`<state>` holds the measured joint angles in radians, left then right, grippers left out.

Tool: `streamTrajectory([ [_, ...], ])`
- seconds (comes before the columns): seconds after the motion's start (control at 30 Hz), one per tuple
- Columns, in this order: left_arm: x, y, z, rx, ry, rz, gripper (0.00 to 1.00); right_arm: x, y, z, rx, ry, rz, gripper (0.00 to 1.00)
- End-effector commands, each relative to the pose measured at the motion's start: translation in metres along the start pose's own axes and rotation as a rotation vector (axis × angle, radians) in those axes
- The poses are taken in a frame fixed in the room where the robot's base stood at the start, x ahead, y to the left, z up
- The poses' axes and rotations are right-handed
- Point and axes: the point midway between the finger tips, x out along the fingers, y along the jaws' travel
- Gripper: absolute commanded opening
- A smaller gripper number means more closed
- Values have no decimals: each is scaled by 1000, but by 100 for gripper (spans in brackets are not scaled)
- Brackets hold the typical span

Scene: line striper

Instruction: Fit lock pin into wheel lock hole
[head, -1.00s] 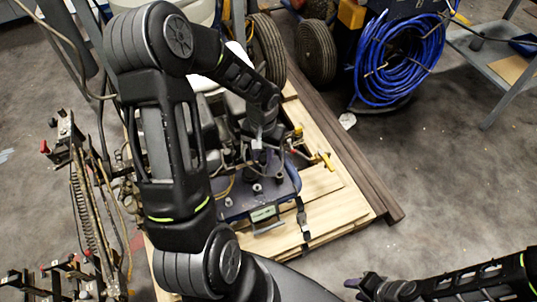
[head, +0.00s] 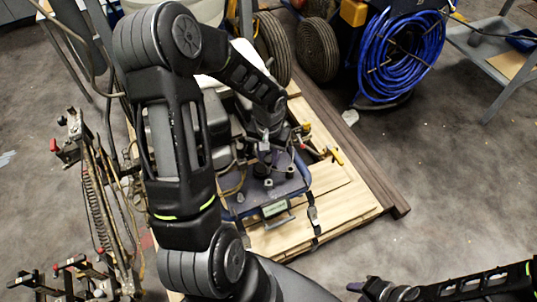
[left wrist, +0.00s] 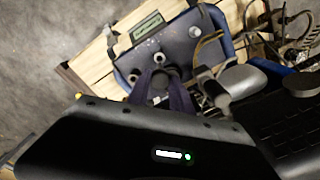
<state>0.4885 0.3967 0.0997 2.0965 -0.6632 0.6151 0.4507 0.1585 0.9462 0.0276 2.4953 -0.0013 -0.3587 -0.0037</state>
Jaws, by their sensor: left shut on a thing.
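My left gripper (head: 266,157) reaches down over the blue plate of the line striper (head: 240,209). In the left wrist view its two dark purple fingers (left wrist: 161,92) are shut on a small dark grey piece (left wrist: 160,80), apparently the lock pin. The pin is mostly hidden by the fingers. A round grey fitting with a dark centre (left wrist: 159,59) shows on the blue plate just past the fingertips. I cannot tell whether it is the wheel lock hole, or whether the pin touches it. My right gripper (head: 368,289) is low at the right, away from the machine; its jaws are unclear.
The striper stands on a wooden pallet (head: 335,205) with a strap at its front. A coiled blue hose (head: 402,55) and tyres (head: 317,50) are behind. A rack of metal parts (head: 90,190) stands at the left.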

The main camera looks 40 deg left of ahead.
Motion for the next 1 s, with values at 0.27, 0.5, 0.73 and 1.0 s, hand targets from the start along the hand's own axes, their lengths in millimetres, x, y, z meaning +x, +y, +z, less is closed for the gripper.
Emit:
streamTrajectory([
  [0.27,30,0,0,1,0,0,0,22,8,0,0,0,0,36],
  [0.5,43,0,0,0,1,1,0,30,12,0,0,0,0,36],
  [0.73,44,0,0,0,1,1,0,31,12,0,0,0,0,36],
  [1.0,44,0,0,0,0,0,0,31,12,0,0,0,0,36],
])
